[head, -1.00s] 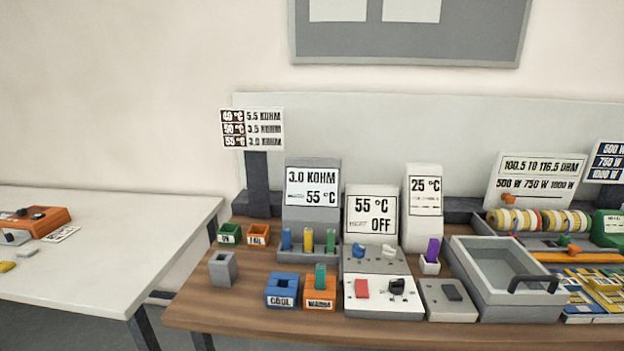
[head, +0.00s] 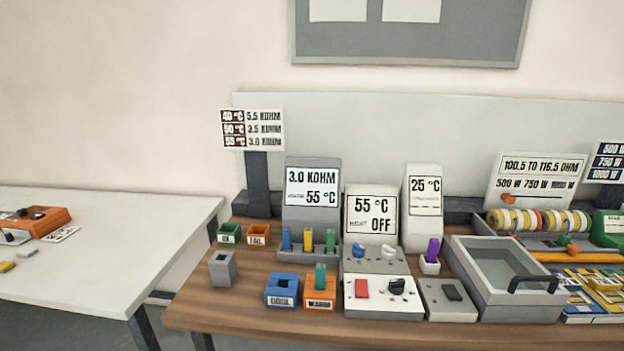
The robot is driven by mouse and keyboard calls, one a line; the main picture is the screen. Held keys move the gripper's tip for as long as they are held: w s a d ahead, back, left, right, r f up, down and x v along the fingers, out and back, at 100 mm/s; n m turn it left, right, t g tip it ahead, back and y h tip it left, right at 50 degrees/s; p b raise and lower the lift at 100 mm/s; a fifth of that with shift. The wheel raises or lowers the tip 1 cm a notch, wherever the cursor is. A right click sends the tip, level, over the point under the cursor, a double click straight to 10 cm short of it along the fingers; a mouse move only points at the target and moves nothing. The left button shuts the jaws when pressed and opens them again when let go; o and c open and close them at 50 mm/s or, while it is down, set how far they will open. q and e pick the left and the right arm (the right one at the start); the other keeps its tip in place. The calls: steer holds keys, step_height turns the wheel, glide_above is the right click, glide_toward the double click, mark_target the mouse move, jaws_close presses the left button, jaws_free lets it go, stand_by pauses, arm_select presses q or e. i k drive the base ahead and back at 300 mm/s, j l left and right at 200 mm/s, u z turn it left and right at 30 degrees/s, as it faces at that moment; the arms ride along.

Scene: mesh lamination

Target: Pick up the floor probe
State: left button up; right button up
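No probe carries a readable "floor" label, so I cannot tell which one is the floor probe. A blue piece (head: 286,239), a yellow piece (head: 308,240) and a green piece (head: 330,240) stand upright in the grey stand under the "3.0 KOHM 55 °C" display (head: 312,188). A teal piece (head: 320,276) stands in the orange box (head: 320,304). A purple piece (head: 433,249) stands slightly tilted in a small white holder (head: 429,266) below the "25 °C" display (head: 425,197). Neither of my grippers is in view.
A blue box (head: 282,301) and an empty-looking grey holder (head: 222,269) stand left of the orange box. The heater panel (head: 375,302), reading "55 °C OFF" above, sits centrally. A grey handled tank (head: 480,285) stands right. Bare wood (head: 205,315) shows at front left.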

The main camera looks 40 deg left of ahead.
mark_target(321, 268)
steer(key=u, duration=1.25)
